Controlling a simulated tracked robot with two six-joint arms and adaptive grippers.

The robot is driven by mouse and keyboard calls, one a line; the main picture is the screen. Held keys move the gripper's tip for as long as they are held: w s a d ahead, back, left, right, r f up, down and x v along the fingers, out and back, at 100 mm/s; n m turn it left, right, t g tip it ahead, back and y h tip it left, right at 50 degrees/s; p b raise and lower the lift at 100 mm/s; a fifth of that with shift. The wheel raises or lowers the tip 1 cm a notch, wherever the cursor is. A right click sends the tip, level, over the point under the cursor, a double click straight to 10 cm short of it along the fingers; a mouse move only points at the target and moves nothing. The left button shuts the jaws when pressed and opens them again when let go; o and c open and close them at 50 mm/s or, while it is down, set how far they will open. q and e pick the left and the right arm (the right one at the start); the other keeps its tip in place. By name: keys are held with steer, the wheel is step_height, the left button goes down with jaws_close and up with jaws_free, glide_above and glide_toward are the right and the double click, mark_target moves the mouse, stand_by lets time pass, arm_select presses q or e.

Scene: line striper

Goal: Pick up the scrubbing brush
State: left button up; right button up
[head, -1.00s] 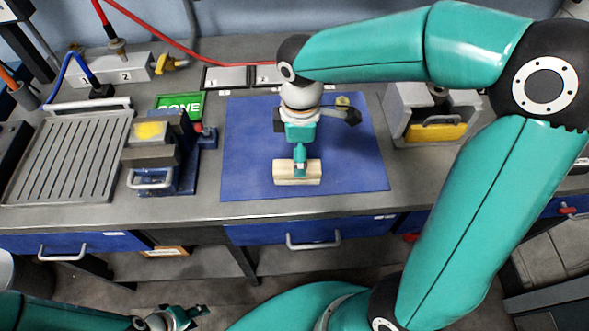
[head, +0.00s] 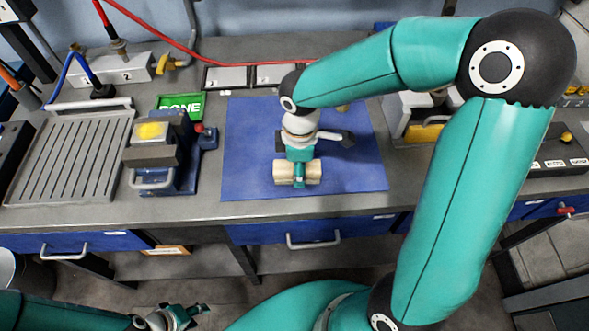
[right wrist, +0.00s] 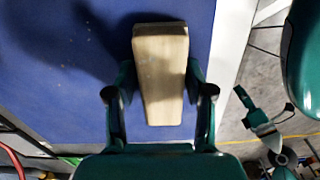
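The scrubbing brush (head: 283,173) shows as a pale wooden block lying on the blue mat (head: 245,140). In the right wrist view, the block (right wrist: 160,70) lies between the fingers of my right gripper (right wrist: 160,82). One finger is on each long side, close to the wood; no firm grip shows. In the head view, my right gripper (head: 299,182) is over the block's middle and hides part of it. The brush's underside is hidden. My left gripper (head: 186,314) is open and empty, low at the bottom, away from the bench; it also shows in the right wrist view (right wrist: 265,112).
A grey holder (head: 400,110) stands right of the mat, partly behind my right arm. The mat around the brush is clear.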

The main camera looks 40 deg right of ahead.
steer(key=c, duration=0.7)
step_height(320, 180, up, 20)
steer(key=shift+r, duration=0.1)
